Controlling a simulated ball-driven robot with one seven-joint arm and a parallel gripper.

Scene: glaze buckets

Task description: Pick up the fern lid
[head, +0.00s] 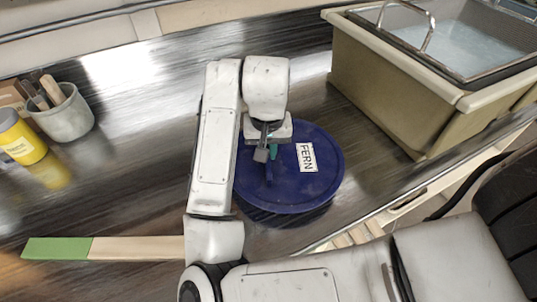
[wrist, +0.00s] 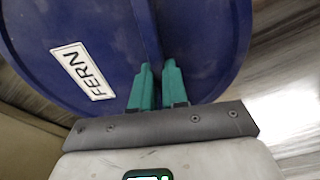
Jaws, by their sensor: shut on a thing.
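The fern lid (head: 312,185) is a round dark blue disc with a white label reading FERN, at the middle of the metal worktop in the head view. In the wrist view the lid (wrist: 105,30) fills most of the picture, with its label at the left. My gripper (head: 270,165) is over the lid's left part. Its teal fingers (wrist: 156,75) are shut on the lid's raised blue grip bar, which runs up between them. The far end of the bar is in view; the rest is hidden by the gripper. I cannot tell whether the lid touches the worktop.
A beige basin (head: 385,90) with a wire basket and pale liquid stands at the back right. A grey cup (head: 65,118) of tools and a yellow jar (head: 20,140) stand at the left. A green-ended wooden stick (head: 130,248) lies at the front left.

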